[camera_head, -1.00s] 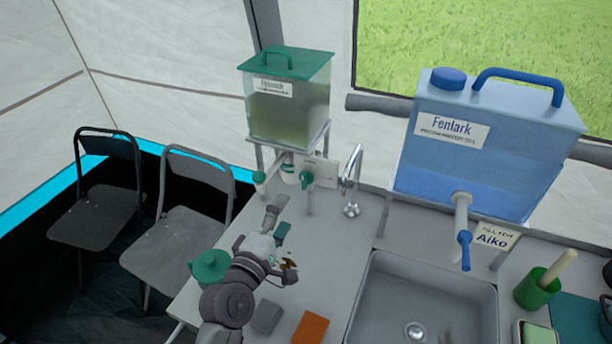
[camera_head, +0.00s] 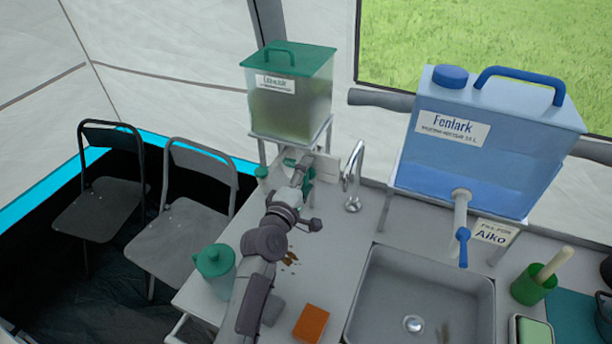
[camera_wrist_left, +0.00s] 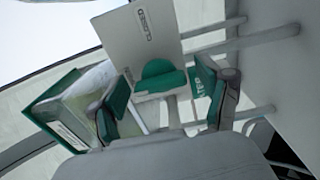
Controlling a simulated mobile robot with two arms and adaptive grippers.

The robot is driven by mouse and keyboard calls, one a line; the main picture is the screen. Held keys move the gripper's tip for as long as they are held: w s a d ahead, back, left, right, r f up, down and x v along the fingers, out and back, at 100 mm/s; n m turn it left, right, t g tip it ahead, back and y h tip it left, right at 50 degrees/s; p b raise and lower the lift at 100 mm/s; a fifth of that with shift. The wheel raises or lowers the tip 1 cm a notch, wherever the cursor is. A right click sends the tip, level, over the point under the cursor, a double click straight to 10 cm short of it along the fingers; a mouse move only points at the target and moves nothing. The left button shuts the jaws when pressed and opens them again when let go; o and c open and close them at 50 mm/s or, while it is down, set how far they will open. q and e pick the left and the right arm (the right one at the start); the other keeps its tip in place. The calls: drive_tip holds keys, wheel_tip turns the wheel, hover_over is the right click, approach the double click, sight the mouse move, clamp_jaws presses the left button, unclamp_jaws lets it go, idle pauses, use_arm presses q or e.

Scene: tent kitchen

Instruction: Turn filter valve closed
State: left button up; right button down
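The filter tank (camera_head: 291,105), clear with a green lid and murky water, stands on a metal stand at the back of the counter. In the left wrist view the green valve handle (camera_wrist_left: 160,78) sits in front of a white card (camera_wrist_left: 142,38) reading "CLOSED". My left gripper (camera_head: 305,165) is at the valve below the tank and hides most of it in the head view. In the left wrist view the gripper (camera_wrist_left: 165,95) is open, its green-padded fingers on either side of the handle, with a visible gap each side. The right gripper is not in view.
A chrome tap (camera_head: 352,180) stands close right of the gripper. A blue tank (camera_head: 485,150) with its own blue valve stands above the sink (camera_head: 425,300). A green-lidded jug (camera_head: 213,268), an orange block (camera_head: 311,323) and a grey block (camera_head: 271,310) are on the counter.

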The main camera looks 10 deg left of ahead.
use_arm(q)
drive_tip(key=c, duration=1.1)
drive_tip(key=shift+c, duration=0.2)
drive_tip(key=m+p, duration=0.1)
drive_tip(key=m, duration=0.3)
drive_tip(key=shift+m+p, duration=0.35)
drive_tip(key=shift+m, duration=0.05)
drive_tip(key=m+p, duration=0.1)
drive_tip(key=m, duration=0.3)
drive_tip(key=shift+m, duration=0.3)
drive_tip(key=m+p, duration=0.1)
drive_tip(key=m, duration=0.3)
drive_tip(key=shift+m+p, duration=0.55)
drive_tip(key=shift+m, duration=1.75)
drive_tip(key=o, duration=1.2)
